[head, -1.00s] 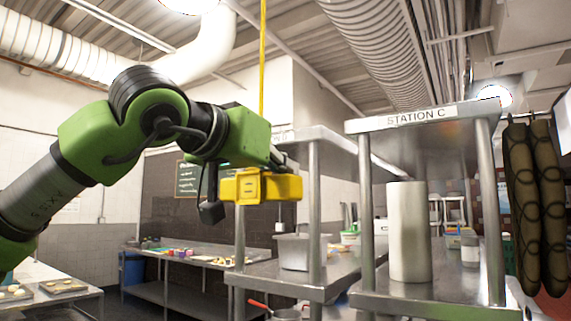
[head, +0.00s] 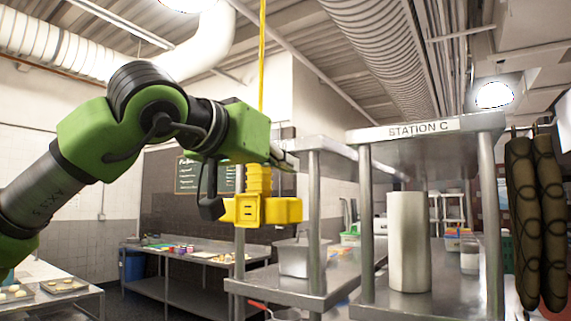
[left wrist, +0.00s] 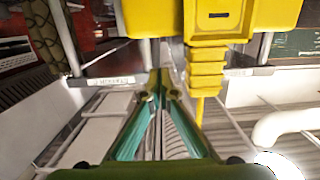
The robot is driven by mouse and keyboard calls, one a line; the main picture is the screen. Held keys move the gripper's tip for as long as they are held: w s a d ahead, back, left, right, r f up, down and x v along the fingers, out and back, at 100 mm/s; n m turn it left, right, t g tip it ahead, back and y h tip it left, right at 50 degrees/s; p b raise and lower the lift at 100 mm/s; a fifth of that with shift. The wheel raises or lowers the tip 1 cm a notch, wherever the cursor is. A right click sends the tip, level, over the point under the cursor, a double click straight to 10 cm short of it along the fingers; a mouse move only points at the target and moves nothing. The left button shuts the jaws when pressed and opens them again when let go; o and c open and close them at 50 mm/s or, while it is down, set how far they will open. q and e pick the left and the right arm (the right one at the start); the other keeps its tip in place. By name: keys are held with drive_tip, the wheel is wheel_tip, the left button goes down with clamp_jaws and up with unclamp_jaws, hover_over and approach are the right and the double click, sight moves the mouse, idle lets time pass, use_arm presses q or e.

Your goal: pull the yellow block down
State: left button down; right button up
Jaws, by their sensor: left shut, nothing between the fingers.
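The yellow block (head: 262,210) hangs in the air from a yellow cable (head: 262,60), with a ribbed yellow neck (head: 258,178) just above it. My left gripper (head: 292,160) is shut and empty, above and slightly right of the block in the head view. In the left wrist view, the block (left wrist: 215,18) is at the top and its ribbed neck (left wrist: 207,68) lies just right of my shut fingers (left wrist: 160,75). I cannot tell whether the fingers touch the neck. My right gripper is not in view.
A steel shelf marked STATION C (head: 432,128) stands right, with a white cylinder (head: 408,240) on it. Another steel shelf (head: 318,145) stands beyond the block. Dark patterned mitts (head: 535,215) hang at far right. A low steel table (head: 190,262) is at the back.

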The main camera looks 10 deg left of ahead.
use_arm(q)
drive_tip(key=r+v, duration=0.1)
drive_tip(key=v, duration=0.7)
drive_tip(key=shift+r, duration=0.1)
idle(0.9)
